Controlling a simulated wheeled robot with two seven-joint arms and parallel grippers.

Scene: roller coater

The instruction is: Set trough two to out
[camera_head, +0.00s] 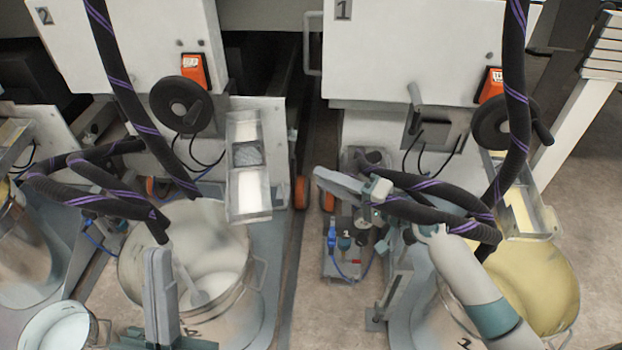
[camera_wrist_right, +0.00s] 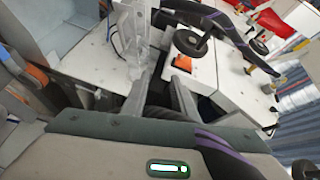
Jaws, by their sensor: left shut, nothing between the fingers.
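Trough two (camera_head: 248,205) is a narrow metal trough with pale contents, mounted on the machine marked 2 (camera_head: 110,55), to the right of its black handwheel (camera_head: 181,103). What looks like the same trough shows in the right wrist view (camera_wrist_right: 130,35), with a handwheel (camera_wrist_right: 190,43) beside it. My left gripper (camera_head: 158,252) is shut and empty, pointing up in front of the large pot below machine 2. My right gripper (camera_head: 320,175) reaches left between the machines, apart from the trough. In the wrist view its fingers (camera_wrist_right: 160,90) stand apart with nothing between them.
The large steel pot (camera_head: 250,240) with white contents stands below trough two. Machine 1 (camera_head: 410,50) is at the right, with a pot of yellow contents (camera_head: 555,290). A small blue-and-grey pump unit (camera_head: 345,245) sits on the floor between. Dark hoses belong to my arms.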

